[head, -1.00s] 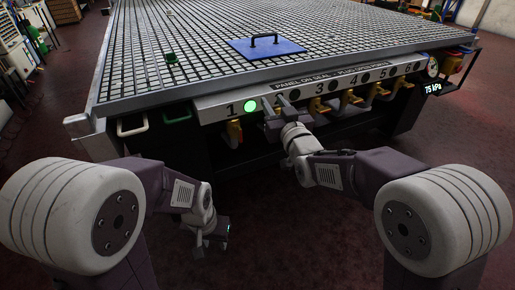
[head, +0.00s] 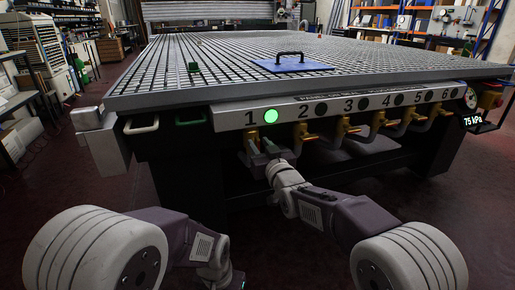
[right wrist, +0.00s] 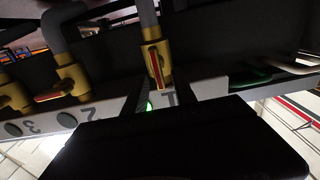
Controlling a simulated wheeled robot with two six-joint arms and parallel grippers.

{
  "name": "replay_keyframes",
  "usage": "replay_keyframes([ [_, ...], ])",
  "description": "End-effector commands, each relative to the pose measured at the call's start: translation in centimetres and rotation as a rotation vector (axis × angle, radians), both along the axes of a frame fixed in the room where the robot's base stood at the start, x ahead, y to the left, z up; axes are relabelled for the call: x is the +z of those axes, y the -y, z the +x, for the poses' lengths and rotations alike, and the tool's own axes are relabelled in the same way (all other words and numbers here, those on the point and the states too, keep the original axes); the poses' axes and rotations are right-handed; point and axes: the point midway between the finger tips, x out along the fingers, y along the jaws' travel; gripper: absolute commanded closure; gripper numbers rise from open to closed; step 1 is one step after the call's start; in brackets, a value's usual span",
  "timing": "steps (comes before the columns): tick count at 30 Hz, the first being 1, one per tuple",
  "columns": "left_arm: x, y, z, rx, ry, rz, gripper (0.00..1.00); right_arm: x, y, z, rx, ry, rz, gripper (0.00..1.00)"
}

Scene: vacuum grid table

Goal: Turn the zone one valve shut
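The zone one valve (head: 250,151) is a brass-yellow body below the label 1 on the panel (head: 330,106), partly hidden by my right gripper in the head view. In the right wrist view the valve (right wrist: 152,52) has a red-edged handle lying along its pipe. My right gripper (head: 262,148) is at the valve. In the right wrist view its two dark fingers (right wrist: 160,95) stand apart with the valve in line between them; I cannot tell whether they touch the handle. My left gripper (head: 228,284) is low at the bottom edge, mostly cut off.
A green lamp (head: 271,116) glows beside label 1; the other lamps are dark. The zone two valve (head: 301,134) and several similar valves continue to the right. A gauge readout (head: 473,120) shows 75 kPa. A blue panel with a handle (head: 292,65) lies on the grid table (head: 220,62).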

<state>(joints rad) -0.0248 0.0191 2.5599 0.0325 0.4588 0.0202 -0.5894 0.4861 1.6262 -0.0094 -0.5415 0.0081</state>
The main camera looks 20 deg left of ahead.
Motion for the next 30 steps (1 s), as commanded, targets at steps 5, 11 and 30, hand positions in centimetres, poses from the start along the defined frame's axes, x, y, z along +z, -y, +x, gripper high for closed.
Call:
replay_keyframes([
  [5,-0.7,0.0,0.0,0.000,0.000,0.000,0.64,-0.1,-1.0,1.5,0.000,0.000,0.000,0.67],
  [11,-0.7,0.0,0.0,0.000,0.000,0.000,0.64,0.0,-1.2,1.7,0.000,0.000,0.000,0.67],
  [30,-0.4,0.0,0.0,0.000,0.000,0.000,0.64,0.1,-1.1,1.8,0.000,-0.021,0.031,1.00],
])
